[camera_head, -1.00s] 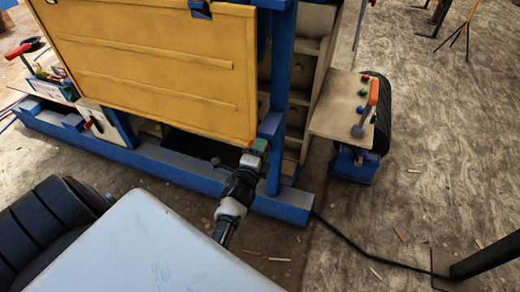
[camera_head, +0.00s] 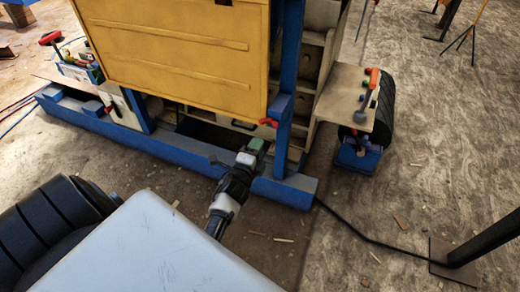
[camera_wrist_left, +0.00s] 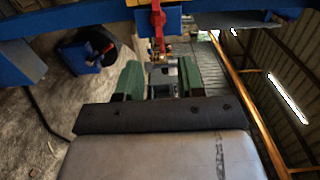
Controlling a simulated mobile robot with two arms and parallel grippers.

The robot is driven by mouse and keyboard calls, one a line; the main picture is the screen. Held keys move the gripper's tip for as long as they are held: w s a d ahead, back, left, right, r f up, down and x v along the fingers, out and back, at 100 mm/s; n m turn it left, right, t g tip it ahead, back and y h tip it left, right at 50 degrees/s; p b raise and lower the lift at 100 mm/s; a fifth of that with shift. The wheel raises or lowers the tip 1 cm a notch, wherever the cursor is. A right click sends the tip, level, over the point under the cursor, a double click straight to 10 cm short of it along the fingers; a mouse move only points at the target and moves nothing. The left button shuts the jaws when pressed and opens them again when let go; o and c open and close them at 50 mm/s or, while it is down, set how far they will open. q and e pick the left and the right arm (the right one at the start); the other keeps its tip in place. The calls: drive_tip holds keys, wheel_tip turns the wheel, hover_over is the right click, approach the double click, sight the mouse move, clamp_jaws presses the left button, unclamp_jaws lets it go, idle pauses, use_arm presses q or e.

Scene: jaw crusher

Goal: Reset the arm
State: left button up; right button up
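The arm of my left gripper (camera_head: 252,152) reaches toward the foot of the blue jaw crusher frame (camera_head: 160,148). The gripper is just below the lower right corner of the yellow panel (camera_head: 170,55). A red latch (camera_head: 268,122) sits at that corner, apart from the gripper. In the left wrist view, the two green fingers of the gripper (camera_wrist_left: 160,80) stand apart with nothing held between them. A red handle (camera_wrist_left: 158,22) hangs beyond the fingertips there. My right gripper is in neither view.
A tray of tools (camera_head: 78,68) is at the far left. A black cable (camera_head: 360,238) crosses the floor, which is largely clear at right.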

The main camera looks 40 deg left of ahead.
use_arm(q)
drive_tip(key=s+d+f+n+g+h+p, duration=0.25)
drive_tip(key=s+d+f+n+g, duration=0.2)
drive_tip(key=s+f, duration=0.55)
drive_tip(key=s+d+f+n+g+h+p, duration=0.1)
drive_tip(key=s+d+f+n+g+p, duration=0.45)
drive_tip(key=f, duration=0.75)
drive_tip(key=s+f+n+g, duration=0.1)
drive_tip(key=s+f+g, duration=0.2)
drive_tip(key=s, duration=1.1)
drive_tip(key=s+f+n+g+p, duration=0.1)
drive_tip(key=s+f+n+g, duration=0.1)
drive_tip(key=s, duration=1.2)
wheel_tip(320, 180, down, 2)
drive_tip(key=shift+s+d+f+g, duration=0.3)
drive_tip(key=shift+d+g, duration=0.15)
drive_tip(key=shift+g, duration=0.35)
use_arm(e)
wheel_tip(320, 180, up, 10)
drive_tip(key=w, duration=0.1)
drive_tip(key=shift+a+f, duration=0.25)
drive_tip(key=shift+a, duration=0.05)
